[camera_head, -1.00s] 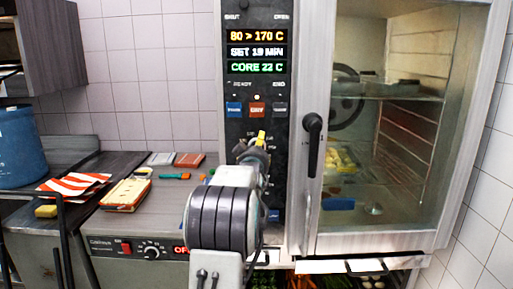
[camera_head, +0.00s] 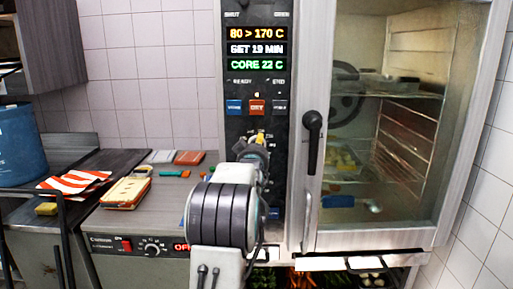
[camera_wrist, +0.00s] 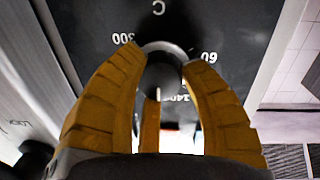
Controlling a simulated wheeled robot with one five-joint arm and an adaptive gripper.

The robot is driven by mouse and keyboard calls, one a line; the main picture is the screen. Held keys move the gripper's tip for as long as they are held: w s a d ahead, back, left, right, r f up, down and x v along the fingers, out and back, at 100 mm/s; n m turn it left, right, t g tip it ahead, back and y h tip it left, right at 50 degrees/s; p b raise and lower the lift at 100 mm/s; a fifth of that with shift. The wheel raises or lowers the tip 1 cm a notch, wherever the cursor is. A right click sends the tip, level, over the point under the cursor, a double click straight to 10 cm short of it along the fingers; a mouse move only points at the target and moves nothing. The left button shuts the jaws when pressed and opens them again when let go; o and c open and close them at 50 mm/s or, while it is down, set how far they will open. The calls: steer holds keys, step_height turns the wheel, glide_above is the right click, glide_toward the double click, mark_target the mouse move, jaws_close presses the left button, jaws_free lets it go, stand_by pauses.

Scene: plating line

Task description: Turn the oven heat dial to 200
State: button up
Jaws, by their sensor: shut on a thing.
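The oven's control panel (camera_head: 236,128) stands ahead, and its top display reads 80 > 170 C. In the wrist view the heat dial (camera_wrist: 162,76) is a dark round knob with a light ring, with 300, 60 and 140 legible around it. My gripper (camera_wrist: 165,62) has its yellow fingers shut on the dial from both sides. In the head view my gripper (camera_head: 259,138) reaches the panel below the row of buttons, and my arm hides the dial there.
The oven's glass door (camera_head: 385,130) with its black handle (camera_head: 312,140) is right of the panel. A blue bin (camera_head: 20,145) stands far left.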

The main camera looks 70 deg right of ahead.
steer(key=shift+r, duration=0.1)
steer(key=shift+c, duration=0.6)
steer(key=shift+b, duration=0.35)
steer(key=m+b, duration=0.3)
steer(key=b, duration=0.2)
steer(key=shift+m, duration=0.4)
steer(key=m+b, duration=0.1)
steer(key=b, duration=0.1)
steer(key=shift+b, duration=0.4)
steer(key=shift+r+m+b, duration=0.1)
steer(key=shift+m+b, duration=0.25)
steer(key=shift+m, duration=0.05)
steer(key=shift+r, duration=0.2)
steer(key=o, duration=0.7)
steer(key=shift+w, duration=0.1)
steer(key=o, duration=0.5)
steer(key=shift+f, duration=0.25)
